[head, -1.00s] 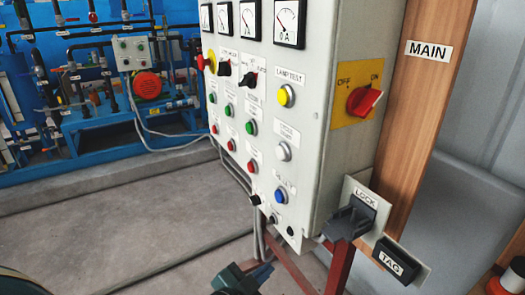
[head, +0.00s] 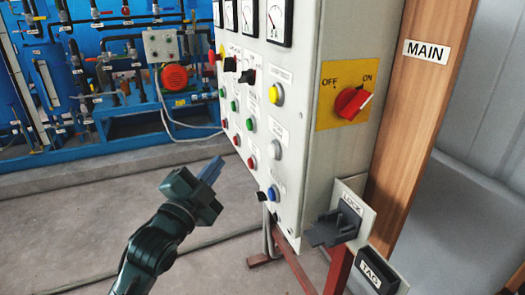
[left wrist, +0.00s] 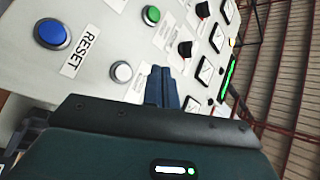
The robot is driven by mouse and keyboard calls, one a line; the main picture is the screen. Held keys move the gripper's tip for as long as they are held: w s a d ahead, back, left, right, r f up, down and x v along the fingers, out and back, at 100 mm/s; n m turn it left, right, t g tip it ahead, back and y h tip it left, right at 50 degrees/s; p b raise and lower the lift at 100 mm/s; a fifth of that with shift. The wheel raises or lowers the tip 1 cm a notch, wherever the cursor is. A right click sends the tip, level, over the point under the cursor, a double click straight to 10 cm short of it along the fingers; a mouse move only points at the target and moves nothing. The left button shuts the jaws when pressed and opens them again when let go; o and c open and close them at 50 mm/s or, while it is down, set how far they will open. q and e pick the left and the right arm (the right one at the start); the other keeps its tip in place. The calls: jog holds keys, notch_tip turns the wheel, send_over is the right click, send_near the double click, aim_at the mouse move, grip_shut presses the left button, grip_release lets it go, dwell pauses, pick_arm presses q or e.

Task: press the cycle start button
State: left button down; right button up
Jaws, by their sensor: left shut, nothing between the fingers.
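The cycle start button is the white round button (head: 274,149) on the grey control panel (head: 305,150), above the blue button. It also shows in the left wrist view (left wrist: 121,72), with a label beside it too small to read. My left gripper (head: 211,170) is shut and empty, its blue-grey fingers pointing towards the panel from the left. In the left wrist view its fingertips (left wrist: 161,72) appear to the right of the white button. They seem apart from the panel. My right gripper is in neither view.
A blue reset button (left wrist: 52,34) is close to the white one. Green, red and yellow (head: 276,94) buttons and black knobs are nearby. The red main switch (head: 352,102) and the lock bracket (head: 335,225) are on the right. Open floor (head: 80,225) is at left.

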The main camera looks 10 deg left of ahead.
aim_at(273, 151)
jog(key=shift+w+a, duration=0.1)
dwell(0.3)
pick_arm(q)
jog(key=w+d+b, duration=0.1)
jog(key=w+d, duration=0.4)
jog(key=d, duration=0.2)
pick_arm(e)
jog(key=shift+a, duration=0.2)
pick_arm(q)
jog(key=shift+d, duration=0.1)
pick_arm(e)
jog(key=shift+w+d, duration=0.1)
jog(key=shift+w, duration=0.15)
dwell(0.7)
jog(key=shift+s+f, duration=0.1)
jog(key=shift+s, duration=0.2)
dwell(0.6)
pick_arm(q)
jog(key=shift+w+d+r, duration=0.1)
